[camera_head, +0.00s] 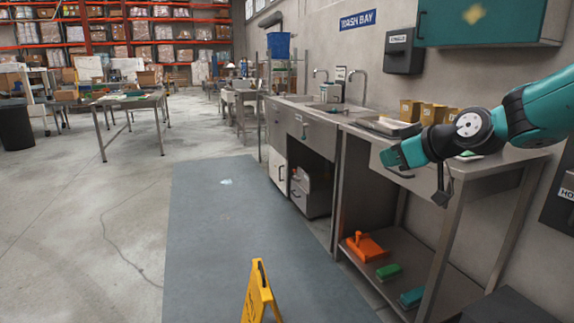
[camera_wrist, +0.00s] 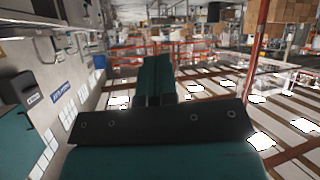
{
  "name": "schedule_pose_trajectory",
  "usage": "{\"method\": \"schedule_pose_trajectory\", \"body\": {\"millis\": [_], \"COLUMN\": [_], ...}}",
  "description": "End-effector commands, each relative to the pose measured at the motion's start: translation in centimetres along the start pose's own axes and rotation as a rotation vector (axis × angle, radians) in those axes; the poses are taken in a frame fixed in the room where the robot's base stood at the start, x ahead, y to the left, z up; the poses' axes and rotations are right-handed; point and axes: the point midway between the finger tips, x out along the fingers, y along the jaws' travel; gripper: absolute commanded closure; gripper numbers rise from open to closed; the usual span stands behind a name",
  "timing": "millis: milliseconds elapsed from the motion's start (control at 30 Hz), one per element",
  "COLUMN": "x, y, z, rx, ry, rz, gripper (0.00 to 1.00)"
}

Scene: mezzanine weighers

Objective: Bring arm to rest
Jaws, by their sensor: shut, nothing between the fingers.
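My arm comes in from the right in the head view, teal and black, stretched out above the near end of the steel counter (camera_head: 470,168). My gripper (camera_head: 388,158) is at its left end, shut and empty, in the air over the counter's front edge. In the wrist view the teal fingers of my gripper (camera_wrist: 155,68) lie close together with nothing between them. Whether any part of the arm touches the counter cannot be told.
Small yellow-brown boxes (camera_head: 432,113) and a tray (camera_head: 388,126) stand on the counter behind my gripper. A teal wall cabinet (camera_head: 485,22) hangs above. A yellow floor sign (camera_head: 258,292) stands on the grey mat (camera_head: 215,235). The floor at left is open.

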Motion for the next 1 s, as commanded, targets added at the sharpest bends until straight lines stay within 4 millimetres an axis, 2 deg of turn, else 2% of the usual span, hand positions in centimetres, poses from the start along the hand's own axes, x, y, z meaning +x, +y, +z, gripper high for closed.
{"method": "schedule_pose_trajectory", "body": {"millis": [33,200,300,400,500,700,767,1000], "x": [-1.0,-5.3,-8.5,-11.4,-14.2,-19.3,-20.3,-23.2], "y": [-3.7,-14.2,-19.2,-22.9,-25.6,-29.5,-29.0,-28.3], "z": [0.1,3.2,5.7,8.2,10.5,15.0,12.6,7.2], "rx": [0.024,0.123,0.169,0.205,0.229,0.262,0.267,0.266], "ry": [-0.057,-0.291,-0.429,-0.549,-0.654,-0.837,-0.836,-0.833], "rz": [-0.056,-0.203,-0.258,-0.291,-0.309,-0.319,-0.316,-0.316], "gripper": [1.00,1.00,1.00,1.00,1.00,1.00,1.00,1.00]}}
